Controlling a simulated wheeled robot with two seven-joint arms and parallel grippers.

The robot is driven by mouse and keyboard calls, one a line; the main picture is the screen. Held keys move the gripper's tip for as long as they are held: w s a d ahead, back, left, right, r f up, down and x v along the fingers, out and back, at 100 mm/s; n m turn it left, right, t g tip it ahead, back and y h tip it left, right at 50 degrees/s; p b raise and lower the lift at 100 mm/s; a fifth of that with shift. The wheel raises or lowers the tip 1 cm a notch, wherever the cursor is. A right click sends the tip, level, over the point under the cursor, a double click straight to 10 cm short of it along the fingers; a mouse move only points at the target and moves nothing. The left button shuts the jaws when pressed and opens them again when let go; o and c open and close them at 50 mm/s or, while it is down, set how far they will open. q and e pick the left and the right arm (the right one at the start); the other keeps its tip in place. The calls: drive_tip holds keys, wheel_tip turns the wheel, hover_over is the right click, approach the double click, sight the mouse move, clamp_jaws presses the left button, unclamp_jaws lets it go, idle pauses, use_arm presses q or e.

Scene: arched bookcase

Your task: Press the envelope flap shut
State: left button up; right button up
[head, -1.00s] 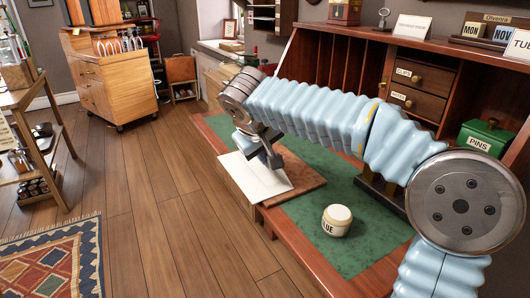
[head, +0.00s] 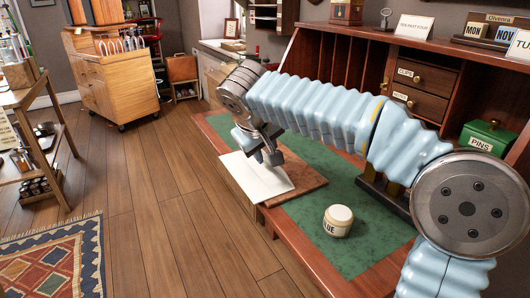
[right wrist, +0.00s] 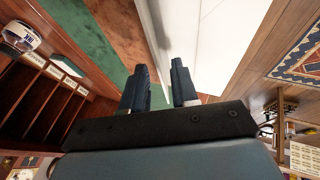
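A white envelope (head: 250,180) lies on a brown board (head: 303,183) on the green-topped desk, jutting past the board's left side. My right gripper (head: 267,158) points down at the envelope's far right part. Whether the fingertips touch the paper cannot be told. My left gripper is out of view.
A glue jar (head: 338,220) stands on the green desk top (head: 350,250), right of the board. The desk's drawers (head: 405,85), slots and a green pins box (head: 487,138) line the back.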

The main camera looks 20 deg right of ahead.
drive_tip(key=p+v, duration=0.1)
drive_tip(key=v, duration=1.1)
drive_tip(key=shift+r, duration=0.1)
